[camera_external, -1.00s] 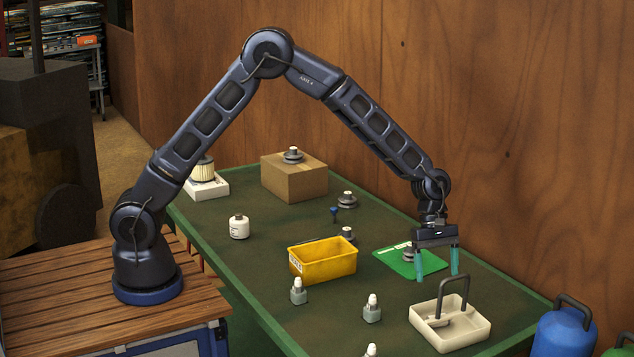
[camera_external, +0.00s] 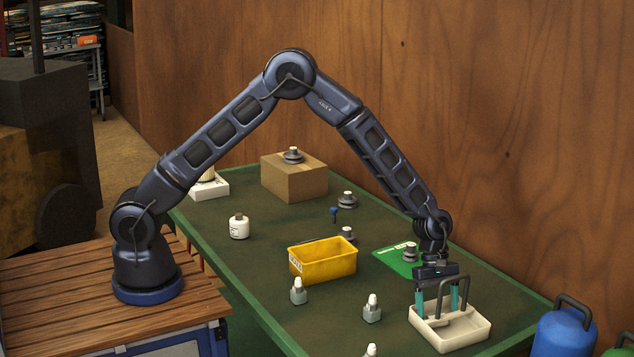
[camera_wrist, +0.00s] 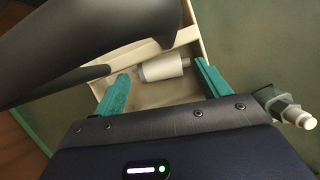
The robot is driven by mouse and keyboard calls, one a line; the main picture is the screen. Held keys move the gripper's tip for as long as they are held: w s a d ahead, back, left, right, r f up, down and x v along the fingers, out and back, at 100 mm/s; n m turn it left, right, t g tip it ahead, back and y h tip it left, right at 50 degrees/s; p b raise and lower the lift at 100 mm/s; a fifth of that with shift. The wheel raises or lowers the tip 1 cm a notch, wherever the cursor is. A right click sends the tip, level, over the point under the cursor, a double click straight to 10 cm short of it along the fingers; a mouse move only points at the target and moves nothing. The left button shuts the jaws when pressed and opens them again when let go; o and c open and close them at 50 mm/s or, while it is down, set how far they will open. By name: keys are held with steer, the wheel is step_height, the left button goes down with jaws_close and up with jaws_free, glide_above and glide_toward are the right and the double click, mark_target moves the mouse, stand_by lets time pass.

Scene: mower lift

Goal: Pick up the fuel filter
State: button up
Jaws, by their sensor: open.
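The fuel filter, a small white cylinder with a grey band and thin end stubs (camera_wrist: 163,68), lies in a cream tray (camera_wrist: 205,20) in the wrist view. The tray (camera_external: 468,336) stands at the near right of the green table in the external view, where the filter is hard to make out. My gripper (camera_external: 437,304) points down over the tray with its teal fingers apart and empty. In the wrist view the filter appears between the fingertips of my gripper (camera_wrist: 162,74). I cannot tell the exact height left between them.
The tray's tall dark handle (camera_external: 466,282) arches up close beside my fingers and fills the wrist view's upper left. A grey fitting with a white tip (camera_external: 371,308) stands left of the tray. A yellow bin (camera_external: 325,264) and green mat (camera_external: 390,258) lie farther back.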

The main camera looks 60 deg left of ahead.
steer(key=shift+x, duration=0.95)
steer(key=c, duration=0.7)
steer(key=shift+r, duration=0.2)
steer(key=shift+r, duration=0.2)
steer(key=shift+w+a+f+h, duration=0.15)
steer(key=shift+a+h, duration=0.2)
steer(key=shift+h, duration=0.35)
steer(key=shift+a+g+h, duration=0.2)
steer(key=shift+g+h, duration=0.2)
steer(key=shift+h, duration=0.3)
